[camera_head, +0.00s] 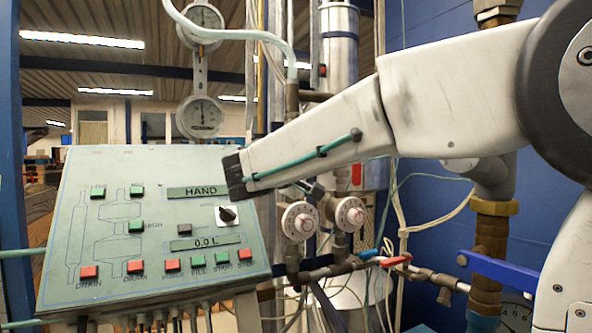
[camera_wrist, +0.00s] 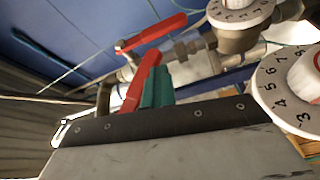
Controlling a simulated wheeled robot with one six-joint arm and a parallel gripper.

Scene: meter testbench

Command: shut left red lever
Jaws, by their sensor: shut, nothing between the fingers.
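Two red levers show in the wrist view. One red lever (camera_wrist: 152,33) slants up to the right at the top. The other red lever (camera_wrist: 141,82) is nearer and stands steeply, tilted to the right. My gripper (camera_wrist: 158,86) has its teal fingers together and empty, right beside the nearer lever; I cannot tell whether they touch. In the head view, an upright red lever (camera_head: 356,174) shows above the right dial, and its lower surroundings are crowded with pipes. I cannot match the levers surely between views.
Two white dials, left (camera_head: 299,221) and right (camera_head: 350,214), sit below my forearm; a numbered dial (camera_wrist: 290,92) is close at the right in the wrist view. A control panel (camera_head: 150,232) stands at left. A blue lever (camera_head: 368,254) and a red handle (camera_head: 396,261) sit lower.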

